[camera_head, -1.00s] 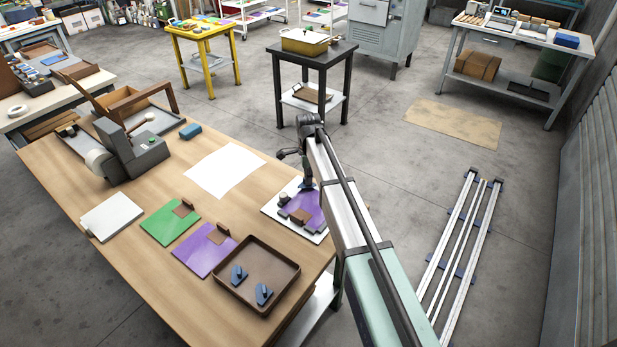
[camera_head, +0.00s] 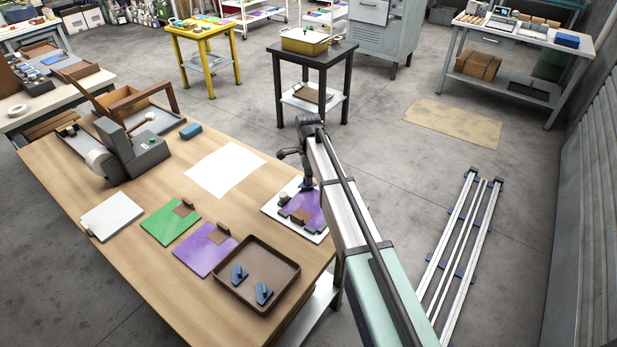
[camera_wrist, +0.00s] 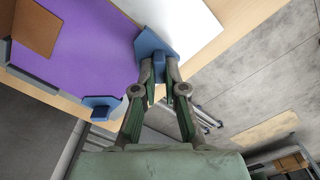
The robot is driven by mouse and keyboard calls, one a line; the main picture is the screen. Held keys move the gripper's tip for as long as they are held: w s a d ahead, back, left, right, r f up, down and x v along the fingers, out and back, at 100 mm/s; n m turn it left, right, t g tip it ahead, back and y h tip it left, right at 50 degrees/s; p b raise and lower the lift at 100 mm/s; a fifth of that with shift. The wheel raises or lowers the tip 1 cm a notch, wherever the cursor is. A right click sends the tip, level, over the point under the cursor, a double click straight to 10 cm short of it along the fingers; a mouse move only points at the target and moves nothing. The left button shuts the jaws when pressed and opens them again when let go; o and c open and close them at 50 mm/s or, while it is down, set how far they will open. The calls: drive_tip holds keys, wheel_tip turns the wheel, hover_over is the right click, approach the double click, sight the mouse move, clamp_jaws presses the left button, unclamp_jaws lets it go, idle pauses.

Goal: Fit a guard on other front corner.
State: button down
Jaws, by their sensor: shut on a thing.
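A purple panel (camera_head: 316,205) with a brown block (camera_head: 299,216) on it lies on a white board (camera_head: 270,208) near the bench's right edge. In the wrist view, the purple panel (camera_wrist: 85,45) has one blue guard (camera_wrist: 102,107) at one corner. My gripper (camera_wrist: 166,72) is shut on another blue guard (camera_wrist: 152,45), which is at the neighbouring corner of the panel. I cannot tell whether it is fully seated. In the head view, my gripper (camera_head: 307,184) is over the panel's far side, its fingertips hard to make out. Two blue guards (camera_head: 239,275) (camera_head: 263,293) lie in a brown tray.
The brown tray (camera_head: 283,257) stands in front of the panel. A second purple panel (camera_head: 205,253), a green panel (camera_head: 168,225) and a white sheet (camera_head: 224,168) lie to the left. A grey machine (camera_head: 130,150) stands at the bench's far left end.

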drive_tip(key=shift+f, duration=0.65)
idle(0.8)
drive_tip(key=shift+s, duration=0.2)
idle(0.7)
drive_tip(key=c, duration=1.2)
unclamp_jaws()
drive_tip(key=shift+o, duration=0.5)
drive_tip(key=o, duration=0.4)
drive_tip(key=shift+r, duration=0.15)
drive_tip(key=shift+r+p, duration=1.7)
drive_tip(key=shift+r, duration=1.65)
